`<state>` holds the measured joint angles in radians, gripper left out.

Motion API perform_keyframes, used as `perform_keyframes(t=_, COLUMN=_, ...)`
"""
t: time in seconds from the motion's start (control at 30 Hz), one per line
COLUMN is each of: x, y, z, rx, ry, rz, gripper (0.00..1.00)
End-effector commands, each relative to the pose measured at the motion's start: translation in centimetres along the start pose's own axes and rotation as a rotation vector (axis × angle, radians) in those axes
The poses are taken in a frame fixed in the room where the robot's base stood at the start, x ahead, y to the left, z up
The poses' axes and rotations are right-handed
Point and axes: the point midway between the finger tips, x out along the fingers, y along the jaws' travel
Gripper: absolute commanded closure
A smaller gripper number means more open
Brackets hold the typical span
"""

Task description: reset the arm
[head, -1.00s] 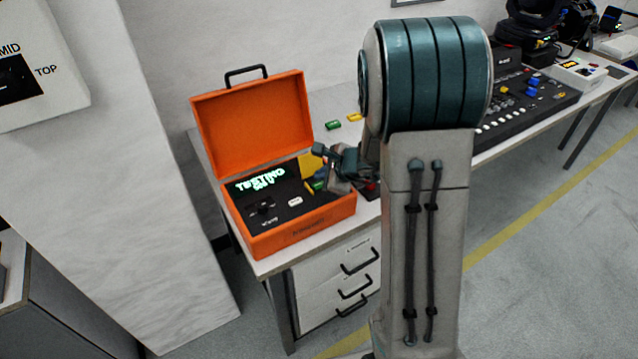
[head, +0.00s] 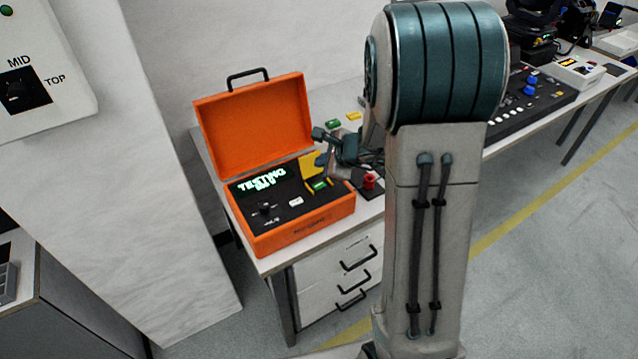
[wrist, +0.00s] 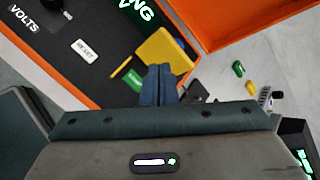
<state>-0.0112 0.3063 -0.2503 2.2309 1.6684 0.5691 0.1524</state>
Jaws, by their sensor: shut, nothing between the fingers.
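My gripper (head: 321,160) is at the right side of the open orange case in the head view, above the case's panel edge. In the wrist view my gripper (wrist: 159,72) has its two blue-grey fingers together, shut and empty. My arm (head: 420,200) stands in the middle of the head view and hides part of the bench behind it.
The orange case (head: 296,234) has its lid up and a lit panel reading "TESTING". Its yellow flap (wrist: 160,48) and green piece (wrist: 133,80) lie close to my fingers. A red knob (head: 370,181) stands right of the case. Green (head: 332,124) and yellow (head: 354,116) blocks lie behind.

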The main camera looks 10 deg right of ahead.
Motion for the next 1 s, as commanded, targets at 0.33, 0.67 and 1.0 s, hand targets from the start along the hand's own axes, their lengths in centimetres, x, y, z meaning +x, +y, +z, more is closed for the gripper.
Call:
perform_keyframes(t=0.33, x=0.0, y=0.0, z=0.0, rx=0.000, ry=0.000, rz=0.000, gripper=1.00)
perform_keyframes(t=0.67, x=-2.2, y=1.3, z=2.9, rx=-0.169, ry=-0.056, rz=0.048, gripper=1.00)
perform_keyframes(t=1.0, x=-11.0, y=8.5, z=8.6, rx=-0.852, ry=-0.171, rz=0.253, gripper=1.00)
